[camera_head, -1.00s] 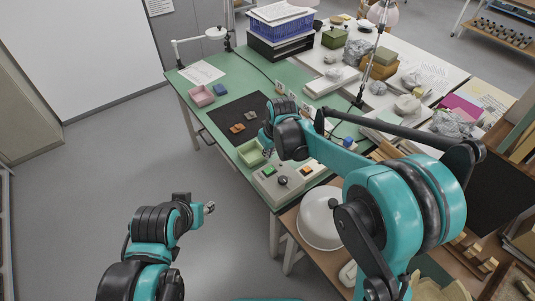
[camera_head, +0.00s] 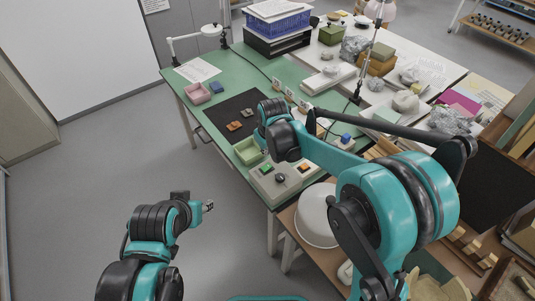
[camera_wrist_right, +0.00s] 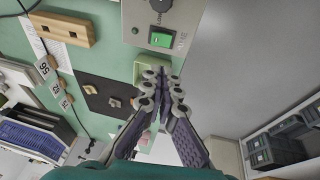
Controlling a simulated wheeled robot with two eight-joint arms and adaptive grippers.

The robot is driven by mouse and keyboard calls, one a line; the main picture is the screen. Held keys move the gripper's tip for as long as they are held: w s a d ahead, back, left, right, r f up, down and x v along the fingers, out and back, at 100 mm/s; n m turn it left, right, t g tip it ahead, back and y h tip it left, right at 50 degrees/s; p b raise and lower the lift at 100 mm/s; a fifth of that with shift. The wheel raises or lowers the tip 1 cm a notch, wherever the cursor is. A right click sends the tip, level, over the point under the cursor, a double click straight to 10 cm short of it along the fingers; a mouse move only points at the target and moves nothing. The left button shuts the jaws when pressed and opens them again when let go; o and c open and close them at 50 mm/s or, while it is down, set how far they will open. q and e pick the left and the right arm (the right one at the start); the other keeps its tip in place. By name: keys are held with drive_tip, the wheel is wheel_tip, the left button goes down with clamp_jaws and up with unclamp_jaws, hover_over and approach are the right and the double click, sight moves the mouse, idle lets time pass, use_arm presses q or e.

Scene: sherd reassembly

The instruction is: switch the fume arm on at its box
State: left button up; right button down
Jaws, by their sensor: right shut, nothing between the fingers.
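The grey control box (camera_head: 285,188) stands on the front right corner of the green table. It bears a green switch (camera_head: 265,168), a black knob (camera_head: 280,178) and an orange switch (camera_head: 303,166). In the right wrist view the box (camera_wrist_right: 137,17) is at the top, with the green switch (camera_wrist_right: 160,40) lit-looking and the knob (camera_wrist_right: 160,5) partly cut off. My right gripper (camera_wrist_right: 162,72) is shut and empty, its tips below the green switch in that view and apart from it. In the head view its wrist hides most of it. My left gripper (camera_head: 208,206) hangs clear of the table; its fingers are too small to read.
A pale green tray (camera_head: 248,151) sits beside the box. A dark mat (camera_head: 222,112) with sherds (camera_head: 234,126) and a pink tray (camera_head: 197,93) lie farther left. A white bowl-like drum (camera_head: 317,218) stands right of the box on a lower wooden surface.

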drive_tip(key=b, duration=0.4)
approach(268, 165)
drive_tip(key=x, duration=0.5)
drive_tip(key=shift+a+f, duration=0.1)
drive_tip(key=shift+a, duration=0.3)
drive_tip(key=shift+w+d+f, duration=0.15)
drive_tip(key=shift+d+f, duration=0.15)
drive_tip(key=shift+f, duration=0.4)
